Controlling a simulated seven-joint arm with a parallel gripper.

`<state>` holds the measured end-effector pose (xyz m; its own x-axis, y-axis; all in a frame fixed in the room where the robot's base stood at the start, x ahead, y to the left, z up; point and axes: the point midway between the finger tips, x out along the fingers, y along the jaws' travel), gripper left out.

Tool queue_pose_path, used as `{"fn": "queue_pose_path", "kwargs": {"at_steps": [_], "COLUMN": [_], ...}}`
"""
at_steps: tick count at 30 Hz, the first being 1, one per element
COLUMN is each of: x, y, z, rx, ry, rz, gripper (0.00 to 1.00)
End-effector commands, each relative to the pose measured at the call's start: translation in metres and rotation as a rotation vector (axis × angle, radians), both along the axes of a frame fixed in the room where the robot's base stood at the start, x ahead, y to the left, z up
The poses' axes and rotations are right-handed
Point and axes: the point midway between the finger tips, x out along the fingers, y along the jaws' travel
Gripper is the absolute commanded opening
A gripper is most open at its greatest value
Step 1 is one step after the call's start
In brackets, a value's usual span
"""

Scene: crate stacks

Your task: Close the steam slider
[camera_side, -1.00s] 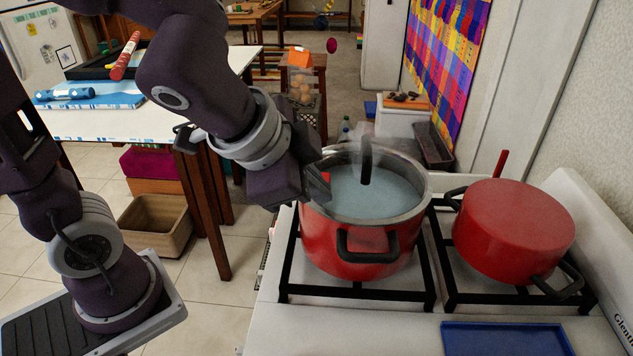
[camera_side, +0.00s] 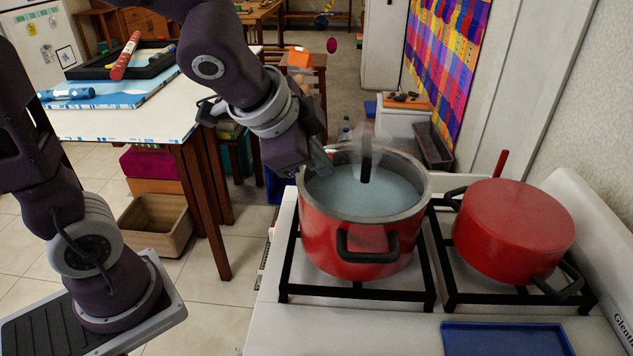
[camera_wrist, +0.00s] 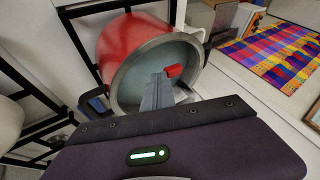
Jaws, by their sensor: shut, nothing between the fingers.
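The red pot (camera_side: 340,243) stands on the left burner, and it also shows in the wrist view (camera_wrist: 122,38). Its grey-blue lid (camera_side: 385,195) has an upright black handle (camera_side: 366,165), with faint steam around it. My gripper (camera_side: 320,158) is shut and empty at the lid's far left rim. In the wrist view, a small red tab (camera_wrist: 174,71), apparently the steam slider, shows just beyond the shut fingertips (camera_wrist: 157,85). I cannot tell whether they touch. The tab is not visible from the side now, and its exact position is unclear.
A second red pot (camera_side: 515,230) lies upside down on the right burner. A blue tray (camera_side: 505,340) lies at the stove's front. A white table (camera_side: 130,122) with a blue board stands to the left. The floor between table and stove is clear.

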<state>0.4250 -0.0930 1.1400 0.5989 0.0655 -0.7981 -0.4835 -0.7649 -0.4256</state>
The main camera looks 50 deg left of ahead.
Motion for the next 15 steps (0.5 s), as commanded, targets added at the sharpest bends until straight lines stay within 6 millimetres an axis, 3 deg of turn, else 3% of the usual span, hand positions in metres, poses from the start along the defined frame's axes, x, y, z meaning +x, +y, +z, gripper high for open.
{"fn": "queue_pose_path", "kwargs": {"at_steps": [7, 13, 15], "x": [-0.004, -0.030, -0.041], "y": [-0.004, -0.031, -0.030], "z": [0.000, 0.000, 0.019], "rx": [0.000, 0.002, -0.002], "ry": [0.001, -0.002, -0.010], "rz": [0.000, -0.006, 0.002], "gripper": [0.00, 0.00, 0.00]}}
